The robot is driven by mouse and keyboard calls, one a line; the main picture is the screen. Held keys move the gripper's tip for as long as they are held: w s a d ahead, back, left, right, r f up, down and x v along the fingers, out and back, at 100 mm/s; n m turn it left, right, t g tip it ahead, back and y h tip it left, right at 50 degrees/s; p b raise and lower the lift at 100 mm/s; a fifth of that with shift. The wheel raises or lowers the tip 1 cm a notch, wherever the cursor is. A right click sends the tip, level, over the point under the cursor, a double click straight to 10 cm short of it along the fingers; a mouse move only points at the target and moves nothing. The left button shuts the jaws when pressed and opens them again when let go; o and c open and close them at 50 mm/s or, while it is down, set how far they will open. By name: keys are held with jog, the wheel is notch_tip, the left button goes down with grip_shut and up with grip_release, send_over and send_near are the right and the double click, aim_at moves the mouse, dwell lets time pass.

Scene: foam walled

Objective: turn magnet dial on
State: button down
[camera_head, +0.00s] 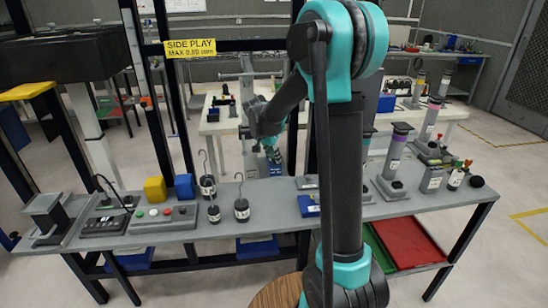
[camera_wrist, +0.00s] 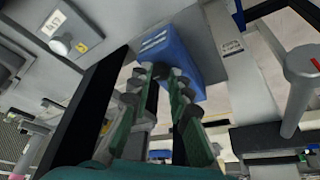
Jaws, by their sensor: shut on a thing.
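My gripper (camera_head: 273,156) reaches down beyond the bench's back edge in the head view. In the wrist view my gripper (camera_wrist: 163,72) has its two green-sided fingers drawn together at the tips, by the face of a blue block (camera_wrist: 172,45) with white markings. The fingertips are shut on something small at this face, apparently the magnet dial. The dial itself is hidden by the fingertips, so its turn position cannot be told.
The grey bench (camera_head: 265,211) holds a button box (camera_head: 164,217), several black weights with hooks and a small blue box (camera_head: 309,206). A grey post with a round head (camera_wrist: 302,66) stands right of my fingers. A plate with a white knob (camera_wrist: 60,45) is at upper left.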

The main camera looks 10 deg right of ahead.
dwell(0.4)
jog(key=c, duration=1.4)
grip_release()
jog(key=v, duration=0.7)
jog(key=shift+a+r, duration=0.1)
jog(key=shift+r, duration=0.1)
jog(key=shift+s, duration=0.15)
